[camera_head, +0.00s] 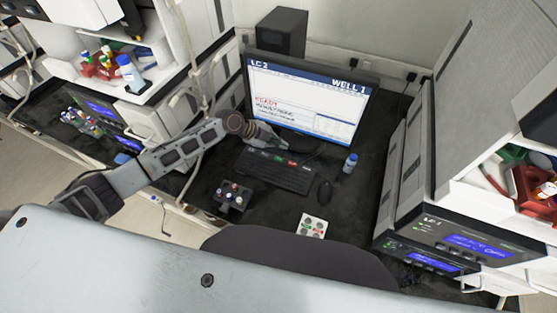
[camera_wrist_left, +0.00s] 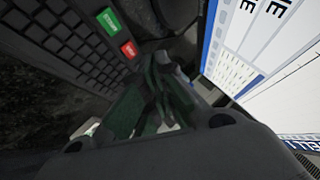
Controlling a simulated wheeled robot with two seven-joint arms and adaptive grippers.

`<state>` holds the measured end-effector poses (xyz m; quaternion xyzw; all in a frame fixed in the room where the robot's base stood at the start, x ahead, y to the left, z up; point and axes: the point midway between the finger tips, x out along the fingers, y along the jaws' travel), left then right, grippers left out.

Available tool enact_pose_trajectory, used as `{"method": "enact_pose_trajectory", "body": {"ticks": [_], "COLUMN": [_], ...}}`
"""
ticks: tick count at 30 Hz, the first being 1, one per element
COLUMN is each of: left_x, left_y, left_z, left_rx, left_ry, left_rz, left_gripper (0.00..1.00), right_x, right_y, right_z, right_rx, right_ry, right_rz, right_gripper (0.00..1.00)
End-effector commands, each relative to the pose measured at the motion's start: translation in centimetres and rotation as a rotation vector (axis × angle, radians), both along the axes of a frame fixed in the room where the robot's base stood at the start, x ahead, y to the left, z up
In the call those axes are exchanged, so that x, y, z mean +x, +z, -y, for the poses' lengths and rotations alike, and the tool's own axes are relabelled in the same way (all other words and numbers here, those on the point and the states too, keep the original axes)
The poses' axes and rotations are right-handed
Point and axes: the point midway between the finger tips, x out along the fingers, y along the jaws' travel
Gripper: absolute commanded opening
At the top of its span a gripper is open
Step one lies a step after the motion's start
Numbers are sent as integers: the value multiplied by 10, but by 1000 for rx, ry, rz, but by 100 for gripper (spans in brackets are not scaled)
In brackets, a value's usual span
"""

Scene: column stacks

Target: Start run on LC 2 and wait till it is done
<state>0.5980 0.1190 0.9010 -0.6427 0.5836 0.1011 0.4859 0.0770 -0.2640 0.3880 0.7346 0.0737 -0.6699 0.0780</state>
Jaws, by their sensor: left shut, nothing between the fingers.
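The monitor (camera_head: 305,103) at the back of the desk is headed "LC 2" and "WELL 1", with red text reading "READY" and smaller dark lines below. A black keyboard (camera_head: 272,178) lies in front of it. On the keyboard are a green key (camera_head: 279,159) and a red key (camera_head: 293,163); in the left wrist view the green key (camera_wrist_left: 109,21) and red key (camera_wrist_left: 129,50) show at upper left. My left gripper (camera_head: 281,145) is shut and empty near the keyboard's far edge, close to these keys. Contact cannot be told. My right gripper is not in view.
A mouse (camera_head: 324,191) and a blue-capped bottle (camera_head: 350,163) stand right of the keyboard. Instrument stacks with blue displays (camera_head: 480,246) flank the desk. A chair back (camera_head: 295,255) is nearest.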

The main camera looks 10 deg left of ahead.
Motion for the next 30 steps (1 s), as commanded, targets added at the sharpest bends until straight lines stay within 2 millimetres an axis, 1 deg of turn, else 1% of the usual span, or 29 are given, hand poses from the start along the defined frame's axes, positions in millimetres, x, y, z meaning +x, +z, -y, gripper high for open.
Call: {"method": "enact_pose_trajectory", "body": {"ticks": [1, 12, 24, 30], "left_x": [0, 0, 0, 0], "left_y": [-7, -41, -60, -65], "left_z": [0, 0, 0, 0], "left_rx": [0, 0, 0, 0], "left_ry": [-1, 0, 1, 1], "left_rz": [-1, 0, 1, 1], "left_gripper": [0, 0, 0, 0], "right_x": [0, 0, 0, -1], "right_y": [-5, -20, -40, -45], "right_z": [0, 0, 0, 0], "right_rx": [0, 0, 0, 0], "right_ry": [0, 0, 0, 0], "right_rz": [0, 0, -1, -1], "right_gripper": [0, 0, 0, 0]}}
